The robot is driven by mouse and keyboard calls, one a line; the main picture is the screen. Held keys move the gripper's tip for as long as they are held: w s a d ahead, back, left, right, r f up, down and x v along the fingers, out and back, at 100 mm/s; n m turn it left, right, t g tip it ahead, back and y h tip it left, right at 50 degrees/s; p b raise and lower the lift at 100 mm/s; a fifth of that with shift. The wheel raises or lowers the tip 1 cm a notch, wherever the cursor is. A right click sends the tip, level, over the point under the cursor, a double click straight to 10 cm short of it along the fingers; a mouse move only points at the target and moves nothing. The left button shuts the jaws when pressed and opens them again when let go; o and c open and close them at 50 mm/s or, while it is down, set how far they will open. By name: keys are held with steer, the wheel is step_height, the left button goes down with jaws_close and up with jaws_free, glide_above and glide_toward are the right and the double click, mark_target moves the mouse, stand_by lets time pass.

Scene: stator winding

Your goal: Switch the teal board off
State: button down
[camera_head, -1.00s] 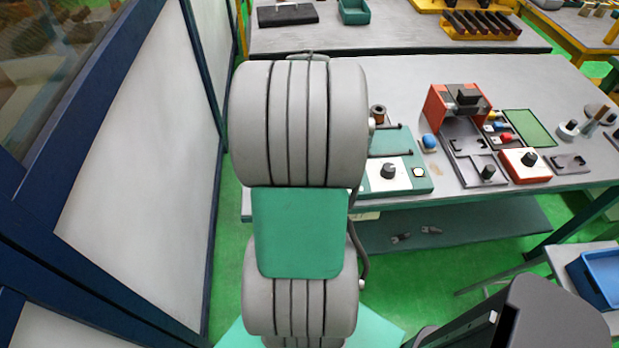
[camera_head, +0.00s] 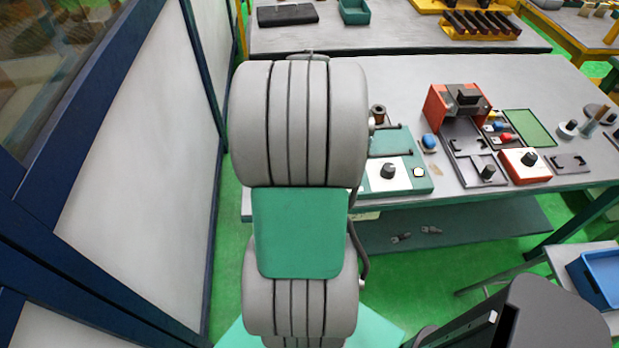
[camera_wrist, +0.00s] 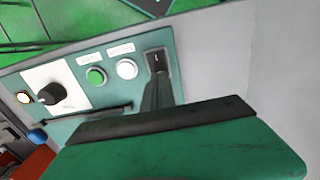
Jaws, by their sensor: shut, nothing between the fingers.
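The teal board (camera_head: 418,186) lies on the grey bench, partly hidden behind my arm in the head view. In the wrist view the teal board (camera_wrist: 128,88) shows a black knob (camera_wrist: 50,94) on a white plate, a green button (camera_wrist: 96,76), a white button (camera_wrist: 127,68) and a black switch (camera_wrist: 155,60). My gripper (camera_wrist: 154,82) is shut and empty, its dark fingers pointing at the switch. The tips overlap the switch's lower edge in the picture; I cannot tell whether they touch. My gripper is hidden in the head view.
A blue-topped button (camera_head: 429,141) stands beside the board. Farther right are a red fixture (camera_head: 440,104), a red box with a knob (camera_head: 525,177) and a green mat (camera_head: 528,128). A framed wall panel (camera_head: 140,180) stands left of my arm.

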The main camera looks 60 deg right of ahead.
steer(key=shift+f+b, duration=0.65)
steer(key=shift+f, duration=0.35)
steer(key=shift+r, duration=0.1)
step_height(320, 180, up, 7)
steer(key=p, duration=0.5)
stand_by(0.4)
